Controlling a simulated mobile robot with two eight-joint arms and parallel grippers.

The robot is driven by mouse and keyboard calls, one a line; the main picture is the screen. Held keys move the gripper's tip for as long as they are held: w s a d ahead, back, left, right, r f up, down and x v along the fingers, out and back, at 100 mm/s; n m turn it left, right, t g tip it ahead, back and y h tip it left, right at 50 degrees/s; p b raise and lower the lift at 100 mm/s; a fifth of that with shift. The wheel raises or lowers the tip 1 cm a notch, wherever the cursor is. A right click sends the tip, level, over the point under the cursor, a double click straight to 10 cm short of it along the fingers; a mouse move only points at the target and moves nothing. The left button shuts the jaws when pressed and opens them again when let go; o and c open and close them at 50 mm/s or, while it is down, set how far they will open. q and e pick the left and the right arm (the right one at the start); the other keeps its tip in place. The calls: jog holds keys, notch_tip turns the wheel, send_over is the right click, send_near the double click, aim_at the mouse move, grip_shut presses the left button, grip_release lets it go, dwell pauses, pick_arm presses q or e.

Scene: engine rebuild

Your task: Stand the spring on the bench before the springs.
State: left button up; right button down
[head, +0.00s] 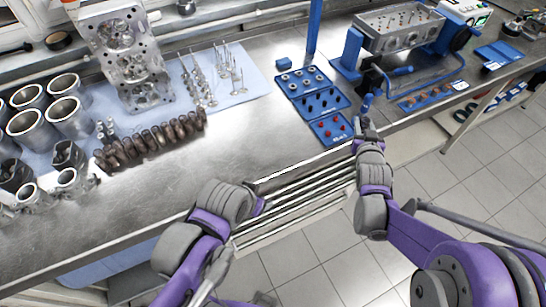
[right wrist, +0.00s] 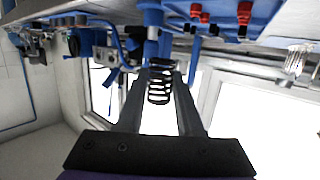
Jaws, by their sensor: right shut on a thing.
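A dark coil spring (right wrist: 160,84) is between the two fingers of my right gripper (right wrist: 160,72) in the right wrist view. The fingers are shut on it. In the head view my right gripper (head: 362,122) is at the bench's front edge, just right of a blue parts tray (head: 340,142); the spring cannot be made out there. The tray holds rows of small grey, dark and red parts; I cannot tell which are springs. My left gripper (head: 260,205) is low in front of the bench, and its fingers are too hidden to read.
The steel bench (head: 245,140) has bare room left of the tray. A blue stand (head: 350,55) with another head (head: 398,32) is behind my right gripper.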

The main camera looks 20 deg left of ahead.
jog(key=s+a+n+g+y+b, duration=0.1)
jog(key=s+a+n+y, duration=0.15)
jog(key=a, duration=0.65)
jog(key=s+a+n+g+y+b, duration=0.15)
jog(key=s+a, duration=0.25)
jog(key=a, duration=0.4)
jog(key=n+y+b, duration=0.1)
jog(key=y+b, duration=0.2)
jog(key=b, duration=0.1)
send_over(255, 147)
notch_tip(255, 147, down, 3)
jog(key=shift+g, duration=0.35)
pick_arm(q)
jog(key=s+f, duration=0.3)
jog(key=f, duration=0.7)
jog(key=shift+g+b, duration=0.3)
jog(key=shift+g, duration=0.1)
pick_arm(e)
jog(key=shift+f, duration=2.15)
pick_arm(q)
jog(key=shift+f, duration=0.1)
pick_arm(e)
jog(key=shift+f, duration=0.15)
jog(key=c, duration=0.6)
grip_release()
pick_arm(q)
jog(key=shift+s+f, duration=0.1)
jog(key=shift+f, duration=0.05)
pick_arm(e)
jog(key=shift+o, duration=0.2)
